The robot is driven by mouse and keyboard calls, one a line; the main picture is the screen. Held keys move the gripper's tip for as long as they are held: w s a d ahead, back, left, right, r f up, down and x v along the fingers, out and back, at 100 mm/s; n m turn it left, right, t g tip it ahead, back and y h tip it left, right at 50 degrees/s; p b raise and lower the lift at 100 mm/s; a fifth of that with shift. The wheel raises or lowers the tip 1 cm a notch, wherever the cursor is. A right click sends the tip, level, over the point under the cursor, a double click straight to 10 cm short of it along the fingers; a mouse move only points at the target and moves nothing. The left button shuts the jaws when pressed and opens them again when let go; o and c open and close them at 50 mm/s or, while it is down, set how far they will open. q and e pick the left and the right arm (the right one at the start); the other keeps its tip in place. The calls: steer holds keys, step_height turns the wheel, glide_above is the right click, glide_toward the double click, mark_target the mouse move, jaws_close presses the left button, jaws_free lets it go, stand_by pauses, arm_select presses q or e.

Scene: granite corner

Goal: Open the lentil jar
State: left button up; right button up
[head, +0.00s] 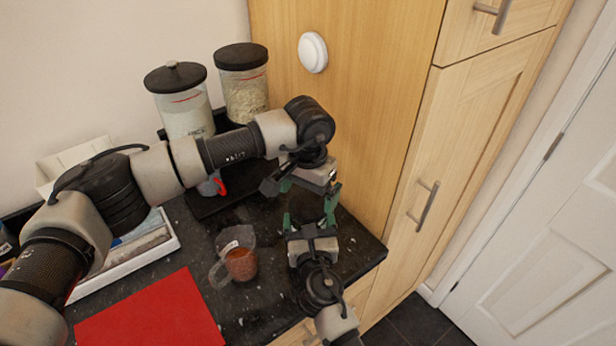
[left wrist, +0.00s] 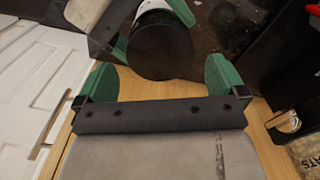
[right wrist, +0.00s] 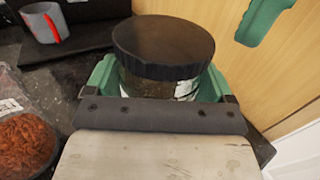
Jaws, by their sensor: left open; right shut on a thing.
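The jar (right wrist: 150,88) has a black lid (right wrist: 163,45) and a pale label; it stands between the fingers of my right gripper (right wrist: 160,78). The right gripper is shut on the jar's body below the lid. In the left wrist view the black lid (left wrist: 160,48) lies between and just beyond the fingertips of my left gripper (left wrist: 160,72), which is open. In the head view my left gripper (head: 309,187) faces my right gripper (head: 309,214) above the counter's right end, and the jar is mostly hidden there. The lid is on the jar.
A glass jug (head: 240,264) with orange contents stands left of my right gripper. Two tall canisters (head: 245,95) stand at the back. A red mat (head: 150,315) and a white tray (head: 165,248) lie left. A wooden cabinet (head: 350,110) closes off the right side.

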mark_target(308, 207)
arm_select(q)
steer(key=shift+f, duration=1.45)
steer(key=shift+c, duration=0.3)
